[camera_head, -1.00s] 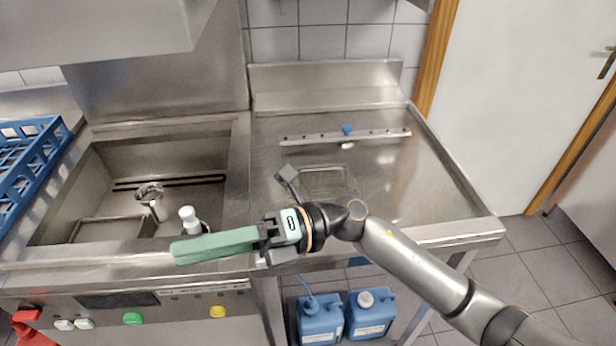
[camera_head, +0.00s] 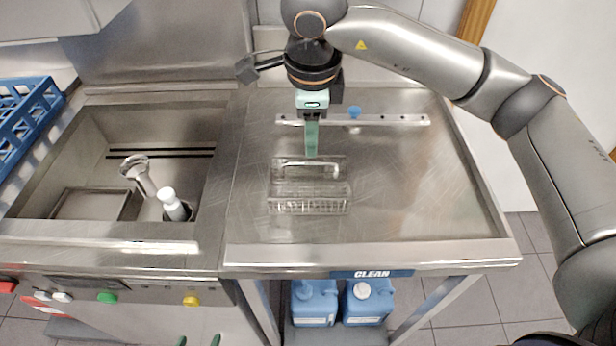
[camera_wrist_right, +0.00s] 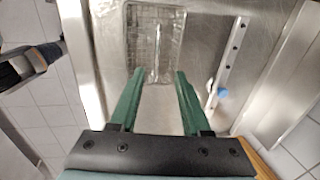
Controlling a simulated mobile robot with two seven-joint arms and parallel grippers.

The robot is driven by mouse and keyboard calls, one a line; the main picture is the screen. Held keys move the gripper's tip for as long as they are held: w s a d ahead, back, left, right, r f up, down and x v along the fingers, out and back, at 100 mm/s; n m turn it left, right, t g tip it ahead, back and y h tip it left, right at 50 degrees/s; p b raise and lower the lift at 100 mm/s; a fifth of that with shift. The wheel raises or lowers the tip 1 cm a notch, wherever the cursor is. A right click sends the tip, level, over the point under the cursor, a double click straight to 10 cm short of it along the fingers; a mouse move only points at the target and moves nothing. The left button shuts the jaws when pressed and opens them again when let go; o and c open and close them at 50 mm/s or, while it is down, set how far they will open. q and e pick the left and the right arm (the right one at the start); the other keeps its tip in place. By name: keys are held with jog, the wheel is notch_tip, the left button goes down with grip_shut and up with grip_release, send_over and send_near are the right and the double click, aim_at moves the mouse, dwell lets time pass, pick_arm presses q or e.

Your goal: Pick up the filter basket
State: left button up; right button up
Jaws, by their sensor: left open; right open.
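The filter basket (camera_head: 309,205) is a clear or wire rectangular basket with a raised handle, standing on the steel drain table (camera_head: 400,205) right of the sink. In the right wrist view the basket (camera_wrist_right: 137,45) lies ahead of the fingertips, its handle running lengthwise between their lines. My right gripper (camera_head: 311,155) points down above the basket's far side; its green fingers (camera_wrist_right: 159,72) are apart and empty. In the head view they overlap the handle's far edge; whether they touch it I cannot tell. My left gripper (camera_head: 199,341) shows only two separate green fingertips at the bottom edge.
A sink (camera_head: 125,175) at left holds a metal strainer-like piece (camera_head: 138,172) and a white-topped part (camera_head: 172,203). A perforated rail (camera_head: 385,121) with a blue knob (camera_head: 354,112) lies behind the basket. A blue rack (camera_head: 25,115) stands far left. The table's right half is clear.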

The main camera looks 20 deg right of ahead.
aim_at(308, 163)
jog(key=f, duration=0.4)
jog(key=w+f, duration=0.1)
jog(key=f, duration=0.2)
jog(key=shift+w+d+p, duration=0.1)
jog(key=shift+d+p, duration=0.1)
jog(key=shift+p, duration=0.2)
jog(key=f, duration=0.2)
jog(key=f+p, duration=0.1)
jog(key=f, duration=0.1)
jog(key=shift+w+a, duration=0.2)
jog(key=shift+w+f, duration=0.1)
jog(key=shift+f, duration=0.5)
grip_shut()
jog(key=shift+r, duration=0.1)
